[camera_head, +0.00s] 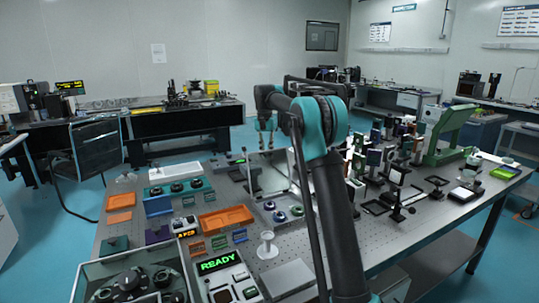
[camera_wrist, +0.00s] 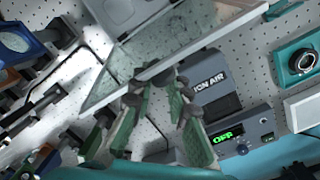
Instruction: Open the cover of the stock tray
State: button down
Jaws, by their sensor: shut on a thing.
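The stock tray (camera_head: 283,212) appears to be the shallow grey tray with round green and blue pieces, mid-table in the head view. Its clear cover appears tilted up behind it; the glass is hard to make out there. In the wrist view the cover is a see-through pane (camera_wrist: 112,88) with a pale edge, running diagonally across the upper middle. My gripper (camera_wrist: 157,78) is shut on the pane's edge. In the head view my gripper (camera_head: 265,141) is above and behind the tray, small and partly lost against the background.
An ION AIR unit (camera_wrist: 212,85) with a green OFF display is close beside my gripper. Orange trays (camera_head: 226,218), a READY box (camera_head: 220,263) and a white cup stand (camera_head: 267,245) are around the tray. Crowded optical mounts (camera_head: 375,158) stand to the right.

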jog(key=shift+w+a+f, duration=0.25)
jog(key=shift+w+a, duration=0.05)
jog(key=shift+a, duration=0.4)
jog(key=c, duration=1.3)
grip_release()
jog(key=shift+w+a+f, duration=0.1)
jog(key=shift+w+a, duration=0.05)
jog(key=shift+a, duration=0.1)
jog(key=shift+d, duration=0.15)
jog(key=shift+d, duration=0.15)
jog(key=shift+r, duration=0.2)
notch_tip(320, 180, up, 12)
jog(key=w, duration=0.1)
jog(key=shift+w+a+f, duration=0.2)
jog(key=shift+w+a, duration=0.05)
jog(key=shift+a, duration=0.1)
jog(key=shift+s, duration=0.1)
